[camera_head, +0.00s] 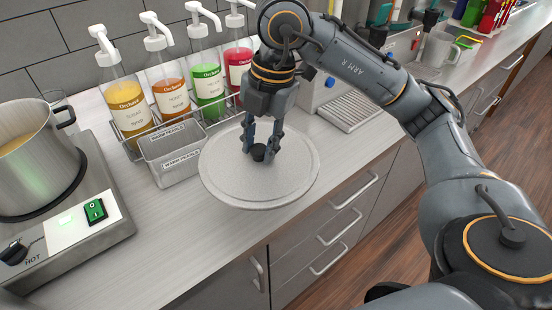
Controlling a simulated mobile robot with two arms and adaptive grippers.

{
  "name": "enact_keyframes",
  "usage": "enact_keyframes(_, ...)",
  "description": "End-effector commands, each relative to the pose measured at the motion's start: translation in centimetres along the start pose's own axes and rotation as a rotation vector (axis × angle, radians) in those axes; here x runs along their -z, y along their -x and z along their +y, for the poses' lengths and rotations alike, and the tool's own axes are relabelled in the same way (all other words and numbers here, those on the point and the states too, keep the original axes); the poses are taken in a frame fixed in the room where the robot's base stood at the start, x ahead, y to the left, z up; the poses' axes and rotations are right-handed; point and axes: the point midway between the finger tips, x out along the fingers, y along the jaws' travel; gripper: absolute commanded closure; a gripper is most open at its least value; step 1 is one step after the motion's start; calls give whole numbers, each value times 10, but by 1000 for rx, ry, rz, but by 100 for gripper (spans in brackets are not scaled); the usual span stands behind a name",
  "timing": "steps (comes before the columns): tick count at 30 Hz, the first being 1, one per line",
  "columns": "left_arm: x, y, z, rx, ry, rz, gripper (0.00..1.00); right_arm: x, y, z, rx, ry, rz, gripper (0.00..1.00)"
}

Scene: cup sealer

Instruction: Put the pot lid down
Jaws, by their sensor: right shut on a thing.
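The pot lid (230,185) is a round grey disc with a small black knob (258,152). It is over the counter near its front edge, in the middle of the head view. I cannot tell whether it touches the counter. My right gripper (261,155) points down from above and is shut on the knob. The steel pot (38,165) stands uncovered on the hot plate at the left, with yellowish liquid in it. My left gripper is not in view.
Several pump syrup bottles (127,105) stand in a wire rack behind the lid. Metal containers (170,150) labelled for pearls sit just left of the lid. A grey machine with a drip tray (357,110) is to the right. Bare counter (150,235) lies front left.

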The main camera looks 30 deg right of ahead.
Motion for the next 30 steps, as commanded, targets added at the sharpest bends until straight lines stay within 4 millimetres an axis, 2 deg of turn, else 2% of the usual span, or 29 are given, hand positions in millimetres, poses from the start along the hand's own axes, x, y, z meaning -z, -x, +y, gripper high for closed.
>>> enact_keyframes(5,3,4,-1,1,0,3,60,-13,-3,2,-4,-67,-7,100)
enact_keyframes(15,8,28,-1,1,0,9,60,-94,-31,20,-1,-69,-8,100)
enact_keyframes(18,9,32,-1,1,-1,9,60,-110,-52,22,0,-65,-8,100)
enact_keyframes(22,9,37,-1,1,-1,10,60,-127,-70,24,-3,-62,-8,100)
enact_keyframes(30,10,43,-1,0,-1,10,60,-145,-90,26,-3,-62,-8,100)
